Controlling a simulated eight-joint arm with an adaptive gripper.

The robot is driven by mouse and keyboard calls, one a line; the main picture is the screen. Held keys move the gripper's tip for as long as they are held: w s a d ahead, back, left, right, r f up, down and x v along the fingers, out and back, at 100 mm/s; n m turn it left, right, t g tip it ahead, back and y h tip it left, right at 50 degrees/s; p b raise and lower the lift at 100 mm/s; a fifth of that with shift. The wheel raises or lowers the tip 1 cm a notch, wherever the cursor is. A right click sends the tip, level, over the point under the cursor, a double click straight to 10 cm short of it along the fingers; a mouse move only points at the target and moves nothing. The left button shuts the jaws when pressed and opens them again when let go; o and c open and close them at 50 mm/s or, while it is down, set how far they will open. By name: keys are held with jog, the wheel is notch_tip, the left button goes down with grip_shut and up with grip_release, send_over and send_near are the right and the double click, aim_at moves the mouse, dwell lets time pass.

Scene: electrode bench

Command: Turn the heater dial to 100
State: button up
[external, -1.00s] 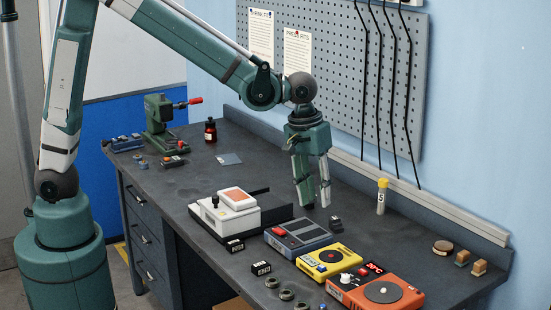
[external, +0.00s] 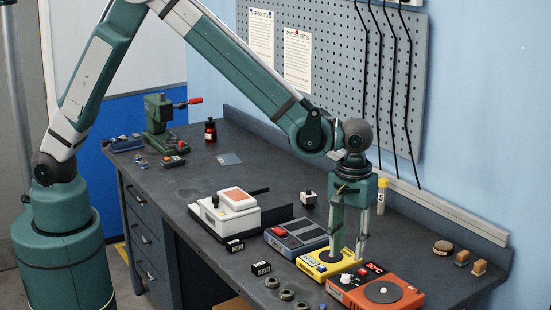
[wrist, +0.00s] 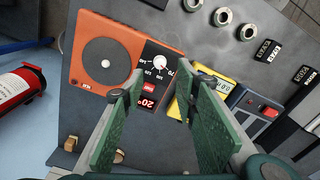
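The orange heater (external: 400,300) sits at the front right of the bench, with a round grey plate on top and a red display reading about 20. Its white dial (external: 346,278) is at the heater's left end. In the wrist view the orange heater (wrist: 85,80) is at upper left, and the white dial (wrist: 159,63) with printed numbers around it lies ahead of and between the fingers. My gripper (external: 348,252) is above the yellow unit, next to the heater's display end. In the wrist view my gripper (wrist: 158,92) is open and empty, apart from the dial.
A yellow unit (external: 318,267) and a grey unit (external: 290,237) with a red button stand left of the heater. Several metal rings and black display blocks lie along the front edge. A numbered yellow-capped tube (external: 382,196) stands behind.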

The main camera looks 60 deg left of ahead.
aim_at(346, 275)
dwell(0.4)
jog(key=shift+f, duration=3.9)
jog(key=c, duration=0.9)
